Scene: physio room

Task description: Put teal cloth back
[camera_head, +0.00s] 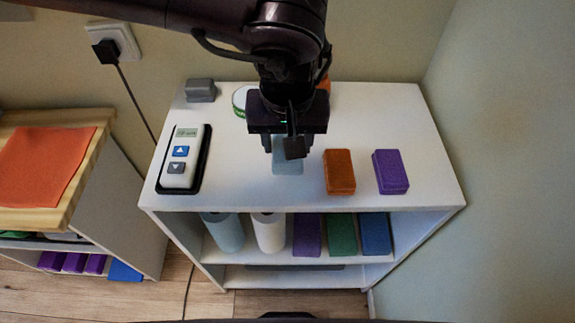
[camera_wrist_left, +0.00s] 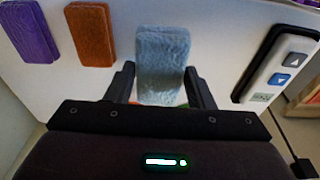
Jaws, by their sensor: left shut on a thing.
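The teal cloth (camera_head: 288,165) is a pale blue-teal folded block under my left gripper (camera_head: 288,145), over the white shelf unit's top. In the left wrist view the cloth (camera_wrist_left: 162,50) stands between the two fingers of my left gripper (camera_wrist_left: 160,86), which is shut on it. My gripper hides its upper part in the head view. I cannot tell whether its lower edge touches the top. My right gripper is not in view.
An orange block (camera_head: 339,172) and a purple block (camera_head: 390,172) lie right of the cloth on the white top (camera_head: 240,180). A remote in a black holder (camera_head: 183,158) lies left. A grey block (camera_head: 201,90) sits behind. Rolls and blocks fill the shelf below.

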